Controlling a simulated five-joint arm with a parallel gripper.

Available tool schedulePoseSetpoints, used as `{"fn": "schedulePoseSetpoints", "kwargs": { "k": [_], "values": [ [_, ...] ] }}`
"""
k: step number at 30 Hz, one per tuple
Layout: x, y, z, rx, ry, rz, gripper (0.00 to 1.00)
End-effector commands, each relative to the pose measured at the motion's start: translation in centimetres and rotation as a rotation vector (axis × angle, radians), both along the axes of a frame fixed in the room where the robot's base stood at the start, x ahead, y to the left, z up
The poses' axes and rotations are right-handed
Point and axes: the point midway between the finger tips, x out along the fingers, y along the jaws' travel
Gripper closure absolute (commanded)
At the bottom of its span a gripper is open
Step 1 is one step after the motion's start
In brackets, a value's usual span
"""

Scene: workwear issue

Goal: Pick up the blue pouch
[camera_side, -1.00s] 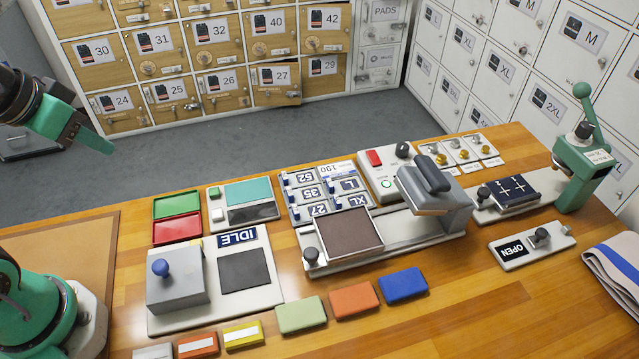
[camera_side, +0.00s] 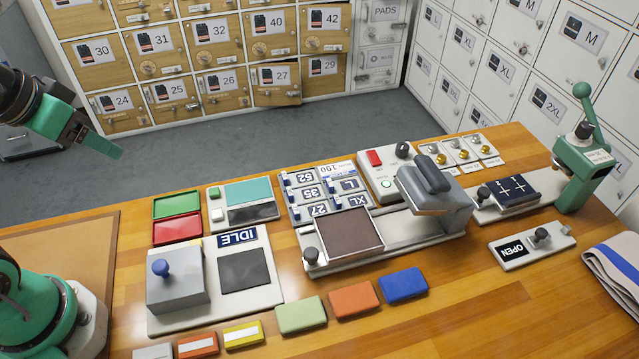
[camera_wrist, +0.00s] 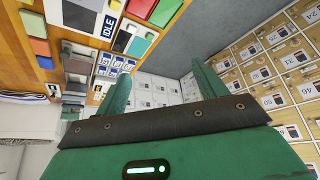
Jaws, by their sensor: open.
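The blue pouch (camera_side: 403,285) lies flat on the wooden bench, at the right end of a row with an orange pouch (camera_side: 354,300) and a green pouch (camera_side: 301,315). In the wrist view the blue pouch (camera_wrist: 45,62) is small near the left edge. My gripper (camera_side: 108,148) is raised at the upper left of the side view, far from the pouch. In the wrist view my gripper (camera_wrist: 160,78) has its two green fingers spread apart, with nothing between them.
A press-like device (camera_side: 435,190) with a brown pad stands behind the pouches. An OPEN sign plate (camera_side: 515,248) is to their right, and a folded cloth (camera_side: 615,265) lies at the right edge. The bench in front of the blue pouch is clear.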

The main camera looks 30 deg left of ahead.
Motion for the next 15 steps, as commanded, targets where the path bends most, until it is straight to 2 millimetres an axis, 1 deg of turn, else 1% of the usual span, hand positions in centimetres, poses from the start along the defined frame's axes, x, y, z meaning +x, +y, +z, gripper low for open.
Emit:
{"fn": "schedulePoseSetpoints", "kwargs": {
  "k": [4,8,11,15],
  "values": [
    [0.2,-0.1,0.1,0.000,0.002,-0.004,0.29],
    [0.8,-0.5,0.5,-0.001,0.011,-0.017,0.29],
    [1.7,-1.1,1.0,-0.002,0.025,-0.039,0.29],
    [3.6,-2.4,1.8,-0.002,0.052,-0.081,0.29]
  ]
}}
